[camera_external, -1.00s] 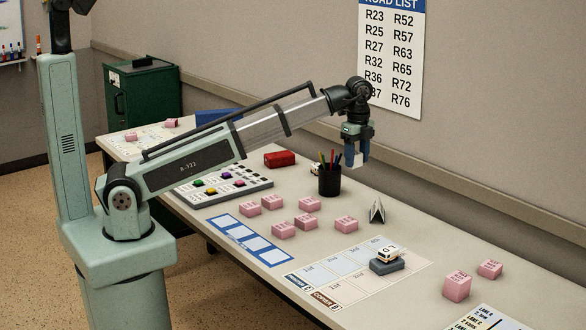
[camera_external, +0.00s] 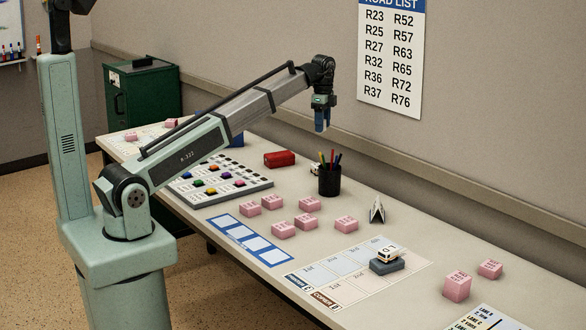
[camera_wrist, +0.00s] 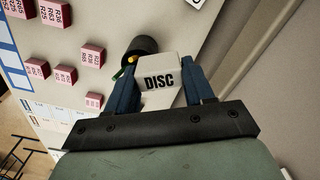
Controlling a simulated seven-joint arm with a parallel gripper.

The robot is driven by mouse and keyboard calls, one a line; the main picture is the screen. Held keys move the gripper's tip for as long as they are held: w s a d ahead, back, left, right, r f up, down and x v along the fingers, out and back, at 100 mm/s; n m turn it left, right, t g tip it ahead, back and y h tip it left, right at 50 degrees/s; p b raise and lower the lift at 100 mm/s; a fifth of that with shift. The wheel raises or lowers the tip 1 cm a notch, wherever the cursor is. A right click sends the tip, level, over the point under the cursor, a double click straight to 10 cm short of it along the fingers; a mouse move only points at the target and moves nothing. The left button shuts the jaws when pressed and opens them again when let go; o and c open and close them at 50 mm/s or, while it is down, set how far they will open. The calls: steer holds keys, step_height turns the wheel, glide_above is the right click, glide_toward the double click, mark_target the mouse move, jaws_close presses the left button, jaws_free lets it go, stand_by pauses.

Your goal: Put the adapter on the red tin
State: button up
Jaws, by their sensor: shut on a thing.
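The red tin (camera_external: 280,159) lies on the table left of the pen cup in the external view; it does not show in the wrist view. My gripper (camera_external: 322,122) is in the air above the table, above and to the right of the tin in the picture. In the wrist view my gripper (camera_wrist: 163,76) is shut on a pale block marked DISC (camera_wrist: 160,82), between its two blue fingers. No label on it reads "adapter", so I cannot tell for sure that it is the adapter. The fingers largely hide it in the external view.
A black pen cup (camera_external: 329,181) stands near the tin, with a small white thing (camera_external: 315,169) partly behind it. Several pink blocks (camera_external: 283,229), a button panel (camera_external: 220,182) and a white piece on a blue-grey block (camera_external: 388,260) are on the table. The wall runs along the back.

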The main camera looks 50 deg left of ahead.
steer(key=a+n, duration=0.3)
steer(key=a, duration=2.1)
glide_above(280, 154)
step_height(280, 154, down, 4)
steer(key=shift+w+a+f, duration=0.1)
steer(key=shift+w+f, duration=0.05)
steer(key=shift+f, duration=5.45)
steer(key=shift+f, duration=0.1)
steer(key=o, duration=1)
step_height(280, 154, up, 12)
steer(key=shift+r, duration=0.15)
